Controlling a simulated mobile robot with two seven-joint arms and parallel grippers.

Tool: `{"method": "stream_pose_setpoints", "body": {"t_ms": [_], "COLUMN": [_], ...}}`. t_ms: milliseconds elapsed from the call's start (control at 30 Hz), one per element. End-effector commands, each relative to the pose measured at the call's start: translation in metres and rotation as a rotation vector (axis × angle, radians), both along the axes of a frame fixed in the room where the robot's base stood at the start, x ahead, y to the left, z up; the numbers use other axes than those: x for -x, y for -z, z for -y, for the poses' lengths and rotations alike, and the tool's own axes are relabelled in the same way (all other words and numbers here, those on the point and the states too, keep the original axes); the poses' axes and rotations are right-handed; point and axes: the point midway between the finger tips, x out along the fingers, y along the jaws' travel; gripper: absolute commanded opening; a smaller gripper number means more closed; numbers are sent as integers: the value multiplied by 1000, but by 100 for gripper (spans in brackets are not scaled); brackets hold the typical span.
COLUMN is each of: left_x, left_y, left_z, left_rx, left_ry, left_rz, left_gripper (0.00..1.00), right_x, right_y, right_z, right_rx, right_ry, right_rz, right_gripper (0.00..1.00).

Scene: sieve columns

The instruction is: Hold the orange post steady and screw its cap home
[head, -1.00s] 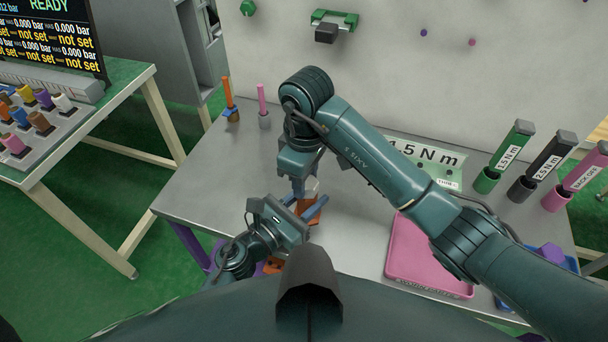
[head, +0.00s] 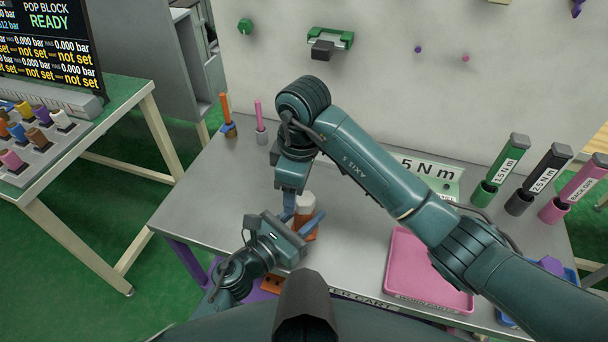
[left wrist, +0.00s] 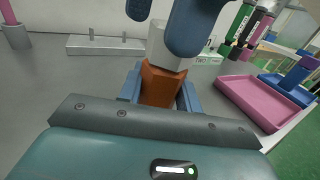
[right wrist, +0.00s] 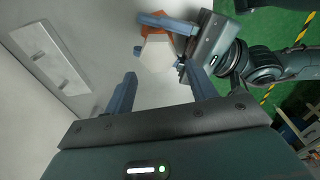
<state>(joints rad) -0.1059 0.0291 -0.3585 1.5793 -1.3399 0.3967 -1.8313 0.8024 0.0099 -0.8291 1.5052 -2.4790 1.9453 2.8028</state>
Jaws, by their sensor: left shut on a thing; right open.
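The orange post (head: 310,234) stands upright on the grey table, with the white cap (head: 305,203) on top of it. The post (left wrist: 160,85) and cap (left wrist: 166,50) also show in the left wrist view. My left gripper (head: 305,222) is shut on the orange post from the near side, below the cap. My right gripper (right wrist: 163,88) is open, with its fingers apart and empty. It is above the cap (right wrist: 158,55), a little off to one side, and its fingers hang in front of the cap in the left wrist view. How far the cap is threaded cannot be seen.
A pink tray (head: 400,265) lies at the table's right. Green, black and pink torque drivers (head: 505,165) stand in holders at the back right. Orange and pink rods (head: 226,110) stand at the back left. A pale bar (right wrist: 48,57) lies flat behind the post.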

Motion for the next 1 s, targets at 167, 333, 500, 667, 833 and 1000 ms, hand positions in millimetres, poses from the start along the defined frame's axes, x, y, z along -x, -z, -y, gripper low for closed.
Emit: {"method": "stream_pose_setpoints", "body": {"t_ms": [167,333,500,667,833,1000], "left_x": [0,0,0,0,0,0], "left_y": [1,1,1,1,1,1], "left_z": [-1,-1,-1,-1,-1,-1], "left_rx": [-3,-3,-3,-2,-2,-2], "left_ry": [-2,-2,-1,-1,-1,-1], "left_rz": [-2,-2,-2,-1,-1,-1], "left_gripper": [0,0,0,0,0,0], "right_x": [-7,-7,-5,-3,-2,0], "right_y": [-22,-31,-38,-42,-47,-50], "right_z": [-18,-23,-23,-22,-19,-15], "right_rx": [-72,-57,-19,17,53,80], "right_ry": [-401,-828,-1255,-1651,-2069,-2484], "right_rz": [78,141,183,211,231,236], "right_gripper": [56,56,56,56,56,56]}}
